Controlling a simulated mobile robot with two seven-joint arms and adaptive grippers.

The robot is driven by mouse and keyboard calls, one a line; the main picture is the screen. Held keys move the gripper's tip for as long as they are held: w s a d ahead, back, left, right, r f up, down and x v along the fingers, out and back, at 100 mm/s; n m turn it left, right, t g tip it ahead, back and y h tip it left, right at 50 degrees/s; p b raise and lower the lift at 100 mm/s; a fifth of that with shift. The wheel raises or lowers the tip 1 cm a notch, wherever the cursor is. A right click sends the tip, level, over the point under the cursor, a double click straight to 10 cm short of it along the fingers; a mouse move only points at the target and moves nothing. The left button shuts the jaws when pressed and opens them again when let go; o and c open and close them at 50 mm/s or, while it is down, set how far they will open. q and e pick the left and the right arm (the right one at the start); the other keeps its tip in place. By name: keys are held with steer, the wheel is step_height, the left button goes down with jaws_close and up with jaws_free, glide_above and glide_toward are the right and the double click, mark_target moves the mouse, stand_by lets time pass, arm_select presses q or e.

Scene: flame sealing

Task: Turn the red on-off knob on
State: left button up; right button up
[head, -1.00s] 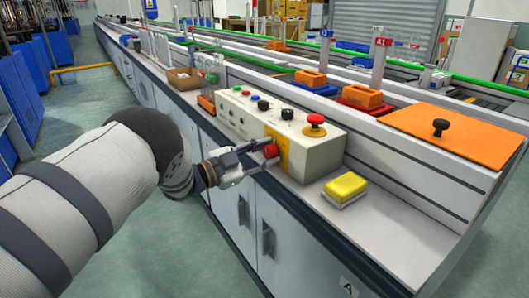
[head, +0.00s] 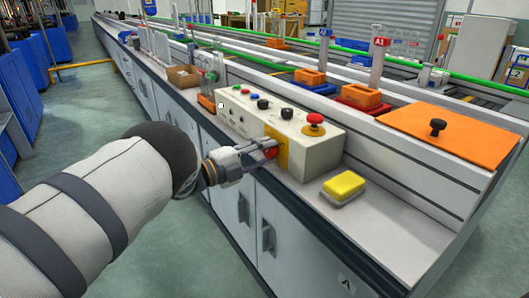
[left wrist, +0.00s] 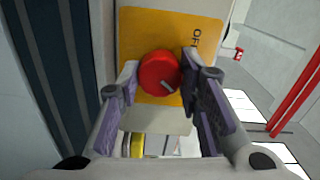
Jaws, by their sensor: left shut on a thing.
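The red on-off knob (left wrist: 158,72) is round with a short white mark near its lower right edge. It sits on a yellow plate (left wrist: 190,20) with partly hidden lettering that seems to read "OFF". The plate is on the front face of the beige control box (head: 318,154). My left gripper (left wrist: 162,78) is shut on the knob, one finger on each side. In the head view, the fingers (head: 268,151) cover part of the red knob (head: 271,154). My right gripper does not show.
A red mushroom button (head: 314,118) and several small knobs are on top of the box. A yellow sponge-like block (head: 344,184) lies on the bench to its right. An orange board (head: 450,135) with a black knob is behind. The floor in front of the cabinets is clear.

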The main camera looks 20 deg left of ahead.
arm_select(q)
steer(key=shift+m, duration=0.6)
steer(key=o, duration=1.2)
steer(key=shift+c, duration=0.2)
steer(key=v, duration=1.2)
steer(key=shift+a, duration=0.15)
